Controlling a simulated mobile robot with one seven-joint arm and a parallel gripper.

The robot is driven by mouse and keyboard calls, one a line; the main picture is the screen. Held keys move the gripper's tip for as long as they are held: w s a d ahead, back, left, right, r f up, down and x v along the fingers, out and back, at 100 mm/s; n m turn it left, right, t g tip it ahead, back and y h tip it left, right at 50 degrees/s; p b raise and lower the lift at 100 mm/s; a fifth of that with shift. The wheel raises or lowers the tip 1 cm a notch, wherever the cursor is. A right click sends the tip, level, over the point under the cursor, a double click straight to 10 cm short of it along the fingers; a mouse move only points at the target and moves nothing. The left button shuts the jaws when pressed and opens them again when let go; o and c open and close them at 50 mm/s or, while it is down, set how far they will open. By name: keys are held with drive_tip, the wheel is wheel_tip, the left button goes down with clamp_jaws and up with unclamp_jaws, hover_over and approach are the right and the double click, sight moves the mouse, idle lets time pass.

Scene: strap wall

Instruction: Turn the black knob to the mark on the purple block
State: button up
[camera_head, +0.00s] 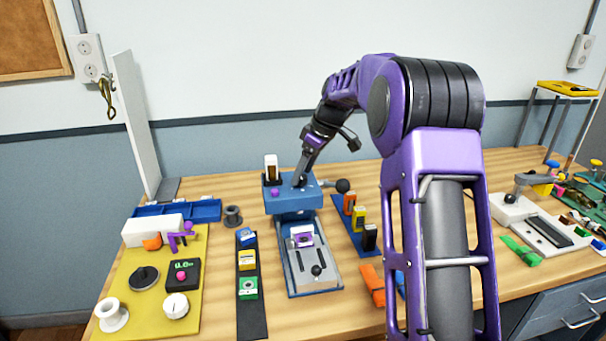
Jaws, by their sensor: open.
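Several black knobs show: a flat round black knob (144,278) on the yellow mat, a black ball (343,185) on a lever at the blue press, and a small black ball (316,270) on the grey plate. I cannot tell which is the task's. A small block with a purple face (302,237) sits in the press, below its blue head; no mark on it is clear. My gripper (299,181) points down at the top of the blue press head (292,203), left of the lever ball. It is open, seen small and partly from behind; contact is unclear.
The yellow mat (205,310) also holds a white dial (175,306), a black box with a display (187,267) and a purple bracket (183,240). A black strip (251,318) carries coloured blocks. Orange pieces (372,286) lie right of the press. Clutter fills the right side.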

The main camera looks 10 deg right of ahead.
drive_tip(key=shift+w+a+f, duration=0.1)
drive_tip(key=shift+a+f, duration=0.05)
drive_tip(key=shift+f, duration=0.3)
drive_tip(key=shift+c, duration=0.2)
clamp_jaws()
drive_tip(key=m+t, duration=0.1)
drive_tip(key=m, duration=0.1)
drive_tip(key=shift+m+h, duration=0.3)
drive_tip(key=m, duration=0.1)
drive_tip(key=m+h, duration=0.1)
drive_tip(key=m, duration=0.1)
drive_tip(key=shift+a+r+m, duration=0.1)
drive_tip(key=shift+a+m, duration=0.05)
drive_tip(key=shift+m, duration=0.15)
drive_tip(key=m+h+p, duration=0.1)
drive_tip(key=m, duration=0.1)
drive_tip(key=m+h+p, duration=0.1)
drive_tip(key=m, duration=0.2)
drive_tip(key=shift+a+m+t, duration=0.1)
drive_tip(key=shift+m+t, duration=0.2)
drive_tip(key=shift+h, duration=0.3)
